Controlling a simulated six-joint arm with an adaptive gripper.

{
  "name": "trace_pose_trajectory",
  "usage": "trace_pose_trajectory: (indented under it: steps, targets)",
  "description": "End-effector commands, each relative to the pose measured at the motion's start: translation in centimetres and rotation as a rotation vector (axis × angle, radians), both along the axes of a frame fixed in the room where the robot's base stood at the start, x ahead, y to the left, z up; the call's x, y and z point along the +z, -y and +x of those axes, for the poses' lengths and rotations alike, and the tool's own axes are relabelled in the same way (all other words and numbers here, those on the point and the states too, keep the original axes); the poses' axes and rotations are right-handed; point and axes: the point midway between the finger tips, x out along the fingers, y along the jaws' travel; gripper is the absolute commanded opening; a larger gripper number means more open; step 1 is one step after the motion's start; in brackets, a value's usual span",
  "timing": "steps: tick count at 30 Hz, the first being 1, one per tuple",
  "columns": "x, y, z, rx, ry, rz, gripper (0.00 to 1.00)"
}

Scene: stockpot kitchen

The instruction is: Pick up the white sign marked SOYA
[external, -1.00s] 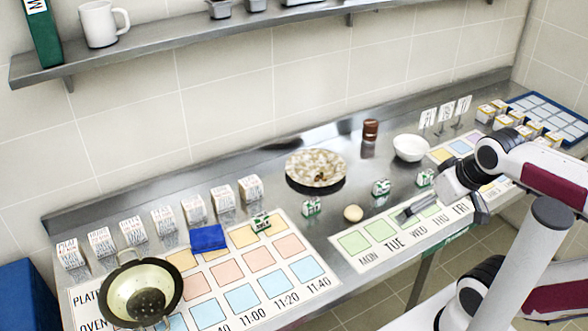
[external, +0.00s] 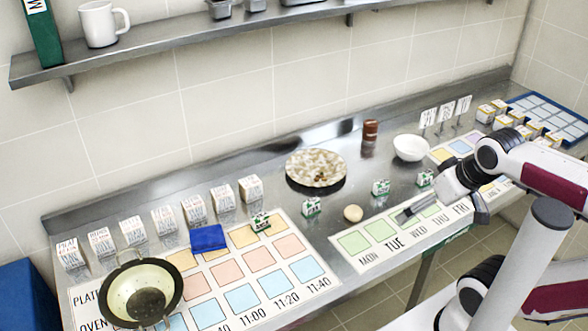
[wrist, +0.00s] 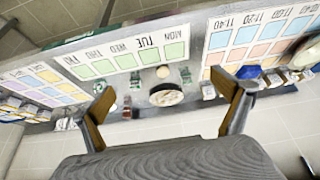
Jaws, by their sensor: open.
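Three small white signs stand on thin stands at the back right of the counter in the external view: a left one (external: 428,118), a middle one (external: 446,112) and a right one (external: 463,105). Their marks are too small to read, so I cannot tell which says SOYA. My gripper (external: 442,213) is above the weekday chart, in front of the signs and apart from them. In the wrist view my gripper (wrist: 163,84) is open, with nothing between its fingers. I cannot make out the signs clearly there.
A white bowl (external: 411,148) and a brown shaker (external: 370,133) stand left of the signs. Small boxes (external: 500,122) and a blue-edged board (external: 550,112) lie to their right. Green-marked blocks (external: 381,187) and a round bun (external: 353,213) are near the weekday chart (external: 370,258).

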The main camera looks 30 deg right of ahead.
Motion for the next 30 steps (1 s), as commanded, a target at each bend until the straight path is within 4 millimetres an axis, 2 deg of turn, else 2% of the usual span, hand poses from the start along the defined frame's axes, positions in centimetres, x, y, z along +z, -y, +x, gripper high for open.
trace_pose_trajectory:
  steps: [8,15,16,26,30]
  targets:
    - [0.00,0.00,0.00,0.000,0.000,0.000,1.00]
    - [0.00,0.00,0.00,0.000,0.000,0.000,0.38]
    - [0.00,0.00,0.00,0.000,0.000,0.000,0.34]
    - [0.03,-0.03,0.05,-0.001,0.001,0.002,0.34]
    - [0.31,-0.46,0.80,-0.020,0.013,0.029,0.34]
